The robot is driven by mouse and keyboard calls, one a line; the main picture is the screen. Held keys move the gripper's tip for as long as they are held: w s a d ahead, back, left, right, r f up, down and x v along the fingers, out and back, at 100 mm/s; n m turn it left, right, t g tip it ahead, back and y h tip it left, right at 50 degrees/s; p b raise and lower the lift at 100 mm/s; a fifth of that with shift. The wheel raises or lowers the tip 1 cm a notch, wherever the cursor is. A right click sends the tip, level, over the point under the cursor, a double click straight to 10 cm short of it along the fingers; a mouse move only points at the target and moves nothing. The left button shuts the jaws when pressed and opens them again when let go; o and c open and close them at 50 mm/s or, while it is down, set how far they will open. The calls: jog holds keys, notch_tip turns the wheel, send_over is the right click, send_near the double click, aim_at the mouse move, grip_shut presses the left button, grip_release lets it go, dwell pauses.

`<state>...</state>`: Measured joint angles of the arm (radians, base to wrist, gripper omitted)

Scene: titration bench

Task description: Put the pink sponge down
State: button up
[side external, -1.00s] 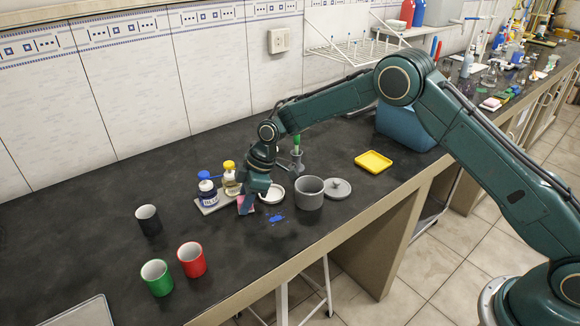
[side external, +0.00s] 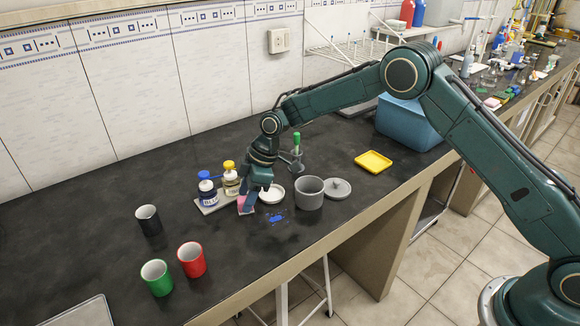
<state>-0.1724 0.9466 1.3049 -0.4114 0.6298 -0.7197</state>
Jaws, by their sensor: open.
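The pink sponge (side external: 244,203) is on or just at the dark bench top, beside the right end of the grey bottle tray. My gripper (side external: 249,202) is open and low at the sponge, with its fingers covering part of it. I cannot tell whether a finger still touches the sponge. A blue smear (side external: 277,216) lies on the bench to the right of the gripper.
The grey tray (side external: 210,208) holds a blue-capped bottle and a yellow-capped bottle (side external: 231,183). A white dish (side external: 271,193), a grey pot (side external: 309,194) and its lid (side external: 338,187) stand right. Black (side external: 149,220), red (side external: 191,261) and green mugs (side external: 157,278) stand left.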

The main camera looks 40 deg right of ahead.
jog(key=v, duration=1)
jog(key=shift+d+r, duration=0.1)
jog(key=shift+d, duration=0.05)
jog(key=s+d+r+m+t+h, duration=0.1)
jog(key=s+d+r+m, duration=0.25)
jog(key=s+r, duration=0.5)
jog(key=s+d+r+m+t+h, duration=0.1)
jog(key=s+d+r+m, duration=0.3)
jog(key=s+r, duration=0.45)
jog(key=s+d+m+t+h, duration=0.1)
jog(key=s+d+m, duration=0.2)
jog(key=s, duration=0.8)
jog(key=s+d+f+m+t+h, duration=0.1)
jog(key=s+d+m, duration=0.2)
jog(key=s, duration=0.8)
jog(key=shift+s+d+f, duration=0.25)
jog(key=shift+s+d, duration=0.1)
jog(key=shift+d, duration=0.7)
